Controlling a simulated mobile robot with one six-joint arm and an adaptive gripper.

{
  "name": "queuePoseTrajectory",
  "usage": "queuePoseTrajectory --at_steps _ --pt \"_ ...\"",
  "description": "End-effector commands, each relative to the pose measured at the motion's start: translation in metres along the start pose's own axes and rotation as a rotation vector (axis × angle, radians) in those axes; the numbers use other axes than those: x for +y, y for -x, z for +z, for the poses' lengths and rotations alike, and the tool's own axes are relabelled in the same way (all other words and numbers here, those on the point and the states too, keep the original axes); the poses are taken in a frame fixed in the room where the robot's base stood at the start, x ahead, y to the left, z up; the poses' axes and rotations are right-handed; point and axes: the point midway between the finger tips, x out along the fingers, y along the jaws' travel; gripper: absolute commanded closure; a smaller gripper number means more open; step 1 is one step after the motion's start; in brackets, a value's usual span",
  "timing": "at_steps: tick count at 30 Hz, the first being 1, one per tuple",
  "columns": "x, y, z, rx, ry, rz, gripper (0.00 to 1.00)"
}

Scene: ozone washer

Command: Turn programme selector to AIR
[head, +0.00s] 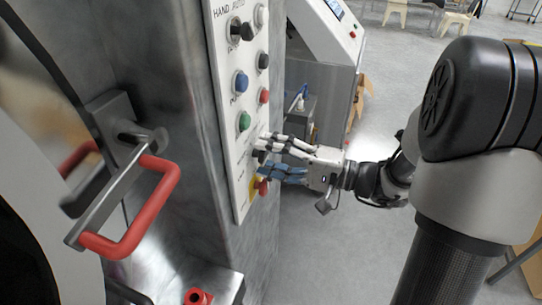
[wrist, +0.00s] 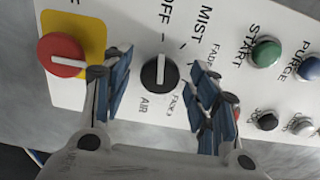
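The programme selector (wrist: 160,74) is a round black knob on the white control panel, in the middle of the wrist view. Its white pointer line points up in the picture, toward the tick by the OFF label. MIST is printed to the upper right, and AIR is printed below the knob. My gripper (wrist: 162,84) is open, with one blue-padded finger on each side of the knob and visible gaps to it. In the head view, my gripper (head: 267,156) reaches the panel's lower part from the right. The selector is mostly hidden there by the fingers.
A red emergency button (wrist: 62,54) on a yellow plate lies left of the left finger. Green START (wrist: 267,53) and blue PURGE (wrist: 312,68) buttons lie right. In the head view, a red door handle (head: 130,243) juts out left of the panel (head: 222,90).

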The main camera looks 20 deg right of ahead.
Motion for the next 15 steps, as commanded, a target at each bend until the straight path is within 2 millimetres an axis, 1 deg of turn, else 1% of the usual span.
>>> queuePoseTrajectory --at_steps 2,15 --pt "-0.0001 0.0002 0.0 0.0 0.0 0.0 0.51" --pt "0.0 0.0004 0.0 0.0 0.0 0.0 0.8"
